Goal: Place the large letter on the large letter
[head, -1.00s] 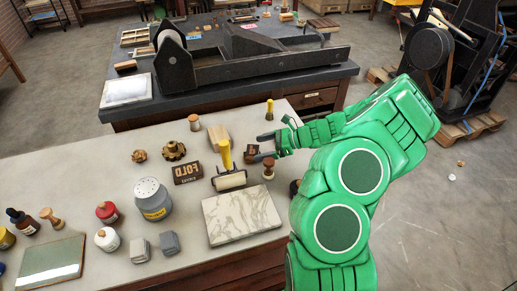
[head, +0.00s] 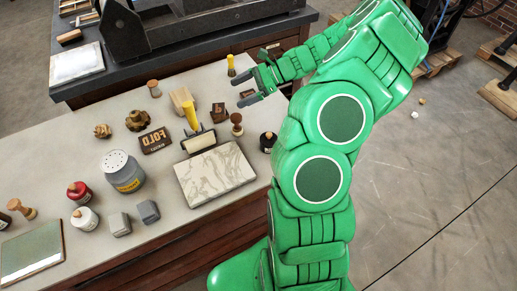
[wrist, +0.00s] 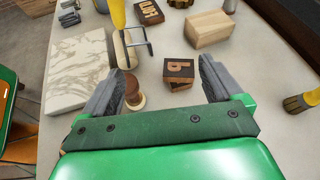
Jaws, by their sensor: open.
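A dark wooden block with a pale raised letter (wrist: 179,69) lies on top of a second similar block (wrist: 180,86), seen in the wrist view. The two edges are turned slightly apart. In the head view this small stack (head: 219,112) stands on the grey table, right of the yellow-handled roller. My gripper (head: 248,87) is open and empty, beyond and to the right of the stack. In the wrist view its two jaws (wrist: 160,66) are wide apart, with the stack beyond and between them. The lower block's face is hidden.
A wooden-handled stamp (wrist: 133,92) stands close to the left jaw. A yellow brush (head: 231,66) stands at the table's far edge.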

